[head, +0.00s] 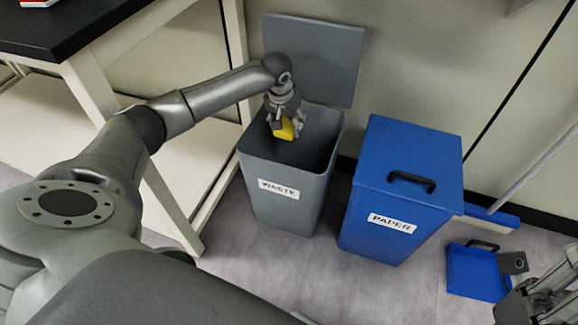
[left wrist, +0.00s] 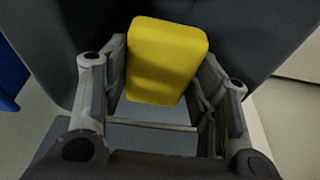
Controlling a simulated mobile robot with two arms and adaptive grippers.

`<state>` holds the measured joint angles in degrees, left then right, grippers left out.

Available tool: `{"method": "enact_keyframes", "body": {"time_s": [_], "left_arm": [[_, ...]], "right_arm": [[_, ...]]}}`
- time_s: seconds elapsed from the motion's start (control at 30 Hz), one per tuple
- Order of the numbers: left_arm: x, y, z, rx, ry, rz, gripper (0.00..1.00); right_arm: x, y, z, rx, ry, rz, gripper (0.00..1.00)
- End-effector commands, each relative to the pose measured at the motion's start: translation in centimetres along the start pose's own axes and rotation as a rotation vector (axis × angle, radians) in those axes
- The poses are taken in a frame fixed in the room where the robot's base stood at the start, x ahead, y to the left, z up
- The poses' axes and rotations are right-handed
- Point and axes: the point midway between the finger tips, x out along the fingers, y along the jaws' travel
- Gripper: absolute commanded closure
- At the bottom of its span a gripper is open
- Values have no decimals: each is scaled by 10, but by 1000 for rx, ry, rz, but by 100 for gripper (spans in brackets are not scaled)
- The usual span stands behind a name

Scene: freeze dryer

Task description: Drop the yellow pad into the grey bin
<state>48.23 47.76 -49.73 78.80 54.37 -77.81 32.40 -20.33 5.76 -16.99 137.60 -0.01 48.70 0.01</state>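The yellow pad (head: 286,131) is between the fingers of my left gripper (head: 286,124), over the open mouth of the grey bin (head: 282,196) labelled WASTE. In the left wrist view the pad (left wrist: 166,60) sits between the two fingers of the left gripper (left wrist: 165,85), which appear closed on its sides. The dark inside of the bin (left wrist: 235,30) surrounds it there. The grey lid (head: 318,55) stands raised against the wall. My right gripper (head: 545,300) shows partly at the lower right corner; its fingertips are not clear.
A blue PAPER bin (head: 405,185) with a closed lid stands right of the grey bin. A blue dustpan (head: 474,271) lies on the floor further right. A black-topped bench (head: 70,38) stands at the left, close to my left arm. Floor is clear in front of the bins.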

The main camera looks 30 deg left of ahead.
Motion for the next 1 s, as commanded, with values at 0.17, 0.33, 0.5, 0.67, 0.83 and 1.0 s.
{"method": "enact_keyframes", "body": {"time_s": [0.17,0.33,0.5,0.67,0.83,1.0], "left_arm": [[0,0,0,0,0,0,22],[0,0,0,0,0,0,22],[-2,0,-1,0,1,0,22],[-21,0,-7,-1,5,2,22],[-53,0,-16,0,4,1,22],[-81,0,-23,0,4,1,22]], "right_arm": [[0,0,0,0,-1,0,79],[0,0,0,0,-2,0,79],[0,0,0,0,-1,1,79],[0,0,0,0,-1,1,79],[0,0,0,0,-1,0,79],[0,0,0,0,-1,0,79]]}}
